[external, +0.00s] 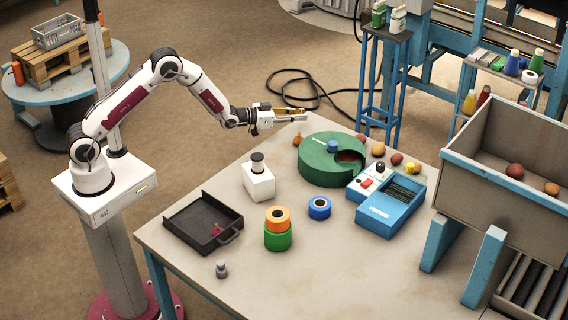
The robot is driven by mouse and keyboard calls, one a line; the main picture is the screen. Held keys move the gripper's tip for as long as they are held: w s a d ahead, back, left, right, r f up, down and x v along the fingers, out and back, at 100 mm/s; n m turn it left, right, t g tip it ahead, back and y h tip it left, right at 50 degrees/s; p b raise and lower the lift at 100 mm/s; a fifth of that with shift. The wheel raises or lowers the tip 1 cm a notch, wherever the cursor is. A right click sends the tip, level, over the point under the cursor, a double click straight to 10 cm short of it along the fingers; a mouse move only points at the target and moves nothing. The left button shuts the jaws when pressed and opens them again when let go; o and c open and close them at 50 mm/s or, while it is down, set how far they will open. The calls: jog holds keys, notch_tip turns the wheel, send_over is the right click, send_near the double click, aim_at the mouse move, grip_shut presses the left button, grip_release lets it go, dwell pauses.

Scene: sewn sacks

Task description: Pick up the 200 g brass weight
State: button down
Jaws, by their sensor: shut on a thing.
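A small grey knobbed weight (221,269) stands upright on the table near the front left edge, well apart from my gripper.
A grey bin (505,185) stands right. The front middle is clear.

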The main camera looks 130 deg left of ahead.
jog(key=shift+r, duration=2.65)
